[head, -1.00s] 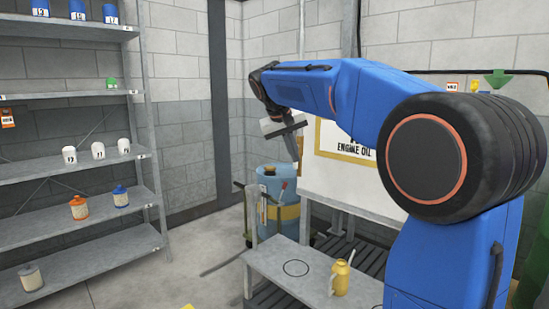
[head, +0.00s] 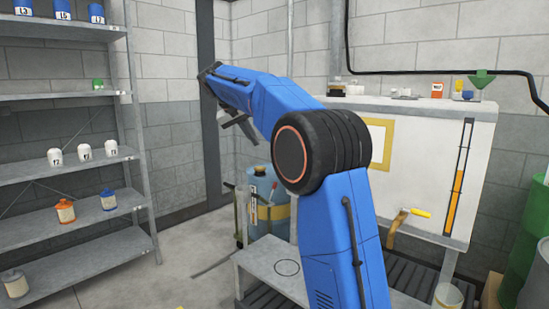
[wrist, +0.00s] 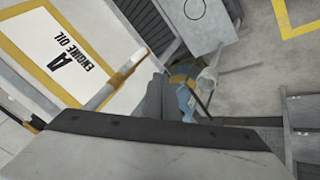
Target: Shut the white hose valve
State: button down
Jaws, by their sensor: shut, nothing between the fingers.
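I cannot make out a white hose valve in either view. My gripper (head: 250,136) is raised at the far end of my arm in the head view, in front of the back wall and above the blue drum. Its narrow fingers also show in the wrist view (wrist: 157,92); they are together and hold nothing. The white oil tank (head: 440,140) stands right of my arm. A brown tap with a yellow lever (head: 421,213) is at its lower front. In the wrist view the tank's "A ENGINE OIL" sign (wrist: 65,50) is at the left.
A grey shelf rack (head: 140,140) with bottles and cans stands at left. A blue drum with a yellow band (head: 268,222) is behind a low grey bench (head: 262,270). A white bucket (head: 448,295) and green drum (head: 525,255) are at right. Floor beside the rack is clear.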

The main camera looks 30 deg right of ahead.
jog(key=d+f, duration=0.8)
jog(key=d, duration=0.1)
jog(key=shift+w+d, duration=0.25)
jog(key=shift+w, duration=0.05)
